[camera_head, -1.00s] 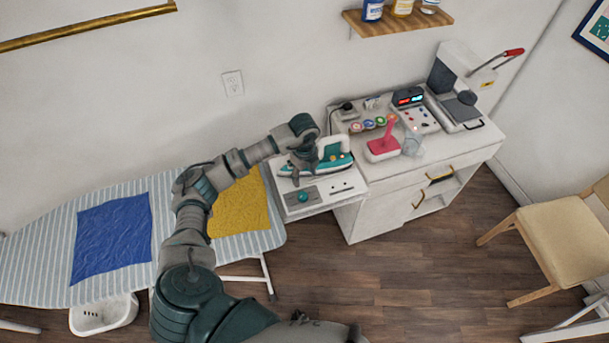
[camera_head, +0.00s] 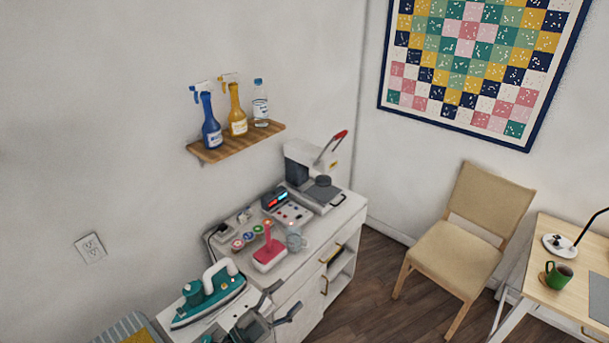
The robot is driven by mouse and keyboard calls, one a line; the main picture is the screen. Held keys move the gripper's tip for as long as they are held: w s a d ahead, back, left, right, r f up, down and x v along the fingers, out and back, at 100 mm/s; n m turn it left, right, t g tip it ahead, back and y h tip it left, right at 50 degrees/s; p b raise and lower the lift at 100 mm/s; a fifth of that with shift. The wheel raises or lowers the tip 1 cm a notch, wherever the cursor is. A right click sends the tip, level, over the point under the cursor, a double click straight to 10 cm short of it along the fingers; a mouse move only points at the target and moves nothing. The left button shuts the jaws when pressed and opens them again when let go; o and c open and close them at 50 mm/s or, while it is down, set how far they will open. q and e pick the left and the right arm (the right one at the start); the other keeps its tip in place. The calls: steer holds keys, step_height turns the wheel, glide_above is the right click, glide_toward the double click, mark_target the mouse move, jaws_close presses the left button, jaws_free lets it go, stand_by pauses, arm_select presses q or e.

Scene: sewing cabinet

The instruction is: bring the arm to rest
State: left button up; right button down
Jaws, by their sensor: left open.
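My left gripper (camera_head: 284,301) shows at the bottom of the head view, in front of the white cabinet. Its dark fingers are spread open with nothing between them. My right gripper is not in view.
The white cabinet (camera_head: 340,236) carries a pink-red device (camera_head: 268,257), a glass mug (camera_head: 295,240) and a press (camera_head: 318,188). A shelf (camera_head: 222,149) with bottles hangs above. A chair (camera_head: 455,257) and table (camera_head: 555,235) stand right. Open floor lies between.

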arm_select(q)
steer(key=w+a+f+n+t+y, duration=0.1)
steer(key=a+f+n+t+y, duration=0.4)
steer(key=a+n+y, duration=0.55)
steer(key=s+a+f+n+g+y, duration=0.4)
steer(key=a+f+n+y, duration=0.3)
steer(key=f, duration=0.3)
steer(key=s+d+f+m+g, duration=0.1)
steer(key=s+f+g, duration=0.55)
steer(key=s, duration=0.45)
steer(key=s+f+g, duration=0.5)
steer(key=s+f, duration=0.3)
steer(key=s, duration=0.3)
step_height(320, 180, down, 27)
steer(key=s+b, duration=0.1)
steer(key=s, duration=0.1)
steer(key=s+a+f+g+b, duration=0.1)
steer(key=s+a+f+g, duration=0.1)
steer(key=s+f, duration=1.5)
steer(key=shift+s+a, duration=0.3)
steer(key=shift+a, duration=0.35)
